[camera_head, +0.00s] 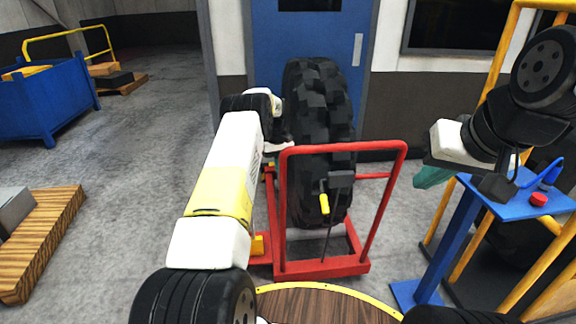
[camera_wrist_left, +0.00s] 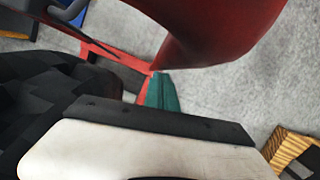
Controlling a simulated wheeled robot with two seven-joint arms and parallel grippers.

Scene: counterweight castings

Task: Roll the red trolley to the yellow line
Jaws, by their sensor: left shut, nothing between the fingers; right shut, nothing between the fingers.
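The red trolley (camera_head: 322,268) stands upright on the grey floor, with a large black tyre (camera_head: 318,100) on it and a red tube handle (camera_head: 345,147) on its near side. My left gripper (camera_head: 284,146) is at the handle's top left corner; its fingers are mostly hidden there. In the left wrist view, the left gripper's green fingertips (camera_wrist_left: 160,92) are together beside a large red tube (camera_wrist_left: 215,30), holding nothing; contact is unclear. My right gripper (camera_head: 433,177) is shut and empty, right of the trolley. I cannot make out a yellow floor line.
A blue stand (camera_head: 448,240) with a red button (camera_head: 538,199) and yellow rails are at the right. A wooden pallet (camera_head: 50,240) lies at the left, a blue bin (camera_head: 45,105) behind it. A blue door (camera_head: 300,35) is behind the tyre.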

